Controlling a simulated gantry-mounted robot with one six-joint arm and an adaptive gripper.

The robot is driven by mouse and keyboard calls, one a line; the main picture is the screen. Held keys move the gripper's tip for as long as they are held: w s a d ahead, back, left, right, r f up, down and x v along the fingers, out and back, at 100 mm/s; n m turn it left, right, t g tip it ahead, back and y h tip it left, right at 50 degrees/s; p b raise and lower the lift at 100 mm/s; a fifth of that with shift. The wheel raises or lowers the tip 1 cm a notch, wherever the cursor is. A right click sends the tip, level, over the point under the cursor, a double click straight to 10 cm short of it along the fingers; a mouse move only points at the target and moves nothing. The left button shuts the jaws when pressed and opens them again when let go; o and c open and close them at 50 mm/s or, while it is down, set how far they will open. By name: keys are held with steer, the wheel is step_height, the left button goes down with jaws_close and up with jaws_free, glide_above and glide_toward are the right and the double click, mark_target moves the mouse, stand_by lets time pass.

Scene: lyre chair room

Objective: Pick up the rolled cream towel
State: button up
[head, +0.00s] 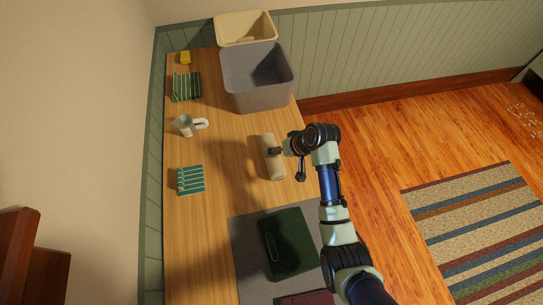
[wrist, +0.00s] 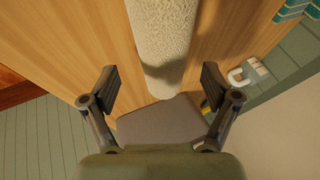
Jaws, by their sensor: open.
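The rolled cream towel (head: 273,160) lies lengthwise on the wooden table, near its right edge. In the wrist view the towel (wrist: 163,40) runs from the top edge down toward the space between my fingers. My gripper (wrist: 160,84) is open, with one finger on each side of the towel's end in that picture, and holds nothing. In the head view my gripper (head: 287,158) is over the towel's right side, and part of the towel is hidden behind it. I cannot tell the height of the fingers above the table.
A grey bin (head: 258,94) and a cream bin (head: 232,30) stand at the table's far end. A dark green case (head: 288,245) lies on a grey mat (head: 243,250).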

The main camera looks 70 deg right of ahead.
steer(key=b+x, duration=0.1)
steer(key=x, duration=0.3)
steer(key=shift+w+d+f, duration=0.15)
steer(key=shift+w, duration=0.2)
steer(key=shift+c, duration=0.2)
steer(key=c, duration=1.3)
